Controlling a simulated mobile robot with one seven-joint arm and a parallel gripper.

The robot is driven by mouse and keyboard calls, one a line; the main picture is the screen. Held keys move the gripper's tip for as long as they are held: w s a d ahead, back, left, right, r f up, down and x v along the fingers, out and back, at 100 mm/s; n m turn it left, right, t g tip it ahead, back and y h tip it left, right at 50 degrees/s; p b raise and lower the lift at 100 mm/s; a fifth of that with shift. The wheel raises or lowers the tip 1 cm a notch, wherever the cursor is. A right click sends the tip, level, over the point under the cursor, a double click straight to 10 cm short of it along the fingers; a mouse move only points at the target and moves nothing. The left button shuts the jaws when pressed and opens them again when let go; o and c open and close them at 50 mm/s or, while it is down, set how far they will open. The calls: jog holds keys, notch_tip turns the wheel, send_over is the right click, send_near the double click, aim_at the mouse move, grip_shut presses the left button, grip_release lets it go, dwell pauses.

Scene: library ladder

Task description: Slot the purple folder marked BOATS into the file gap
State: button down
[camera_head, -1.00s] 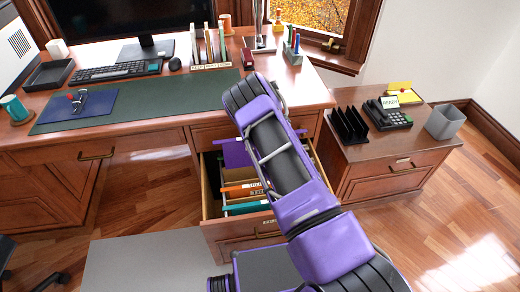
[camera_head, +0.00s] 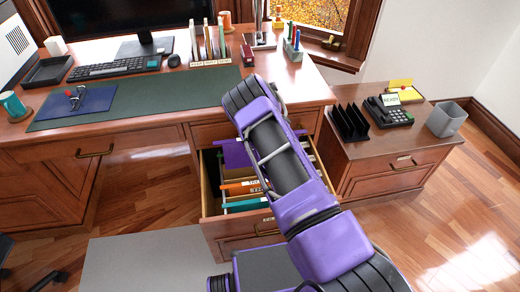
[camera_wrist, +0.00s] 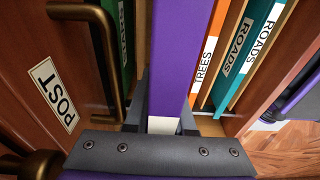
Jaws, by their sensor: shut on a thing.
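The purple folder (camera_wrist: 178,55) is held upright between the fingers of my gripper (camera_wrist: 163,112) in the wrist view. Only part of its white label shows, and I cannot read it. It stands between a green folder (camera_wrist: 108,40) on the left and the orange TREES folder (camera_wrist: 210,52) on the right. I cannot tell how deep it sits. In the head view the purple folder (camera_head: 236,154) shows at the back of the open drawer (camera_head: 209,192), left of my arm. My arm hides the gripper there.
Teal ROADS folders (camera_wrist: 252,50) stand right of the orange one. A brass handle (camera_wrist: 105,40) and a POST label (camera_wrist: 54,94) are close on the left in the wrist view. A side cabinet (camera_head: 385,180) with a black rack (camera_head: 349,124) stands right of the drawer.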

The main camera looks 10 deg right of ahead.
jog(key=shift+f+b, duration=0.7)
jog(key=shift+f, duration=0.9)
jog(key=shift+f, duration=0.8)
jog(key=shift+f, duration=0.3)
jog(key=shift+f, duration=0.3)
jog(key=shift+f, duration=0.25)
jog(key=shift+r, duration=0.1)
notch_tip(320, 180, up, 8)
jog(key=p, duration=0.4)
jog(key=shift+p, duration=0.3)
dwell(0.4)
jog(key=shift+f+b, duration=1.45)
jog(key=shift+f, duration=0.25)
dwell(1.5)
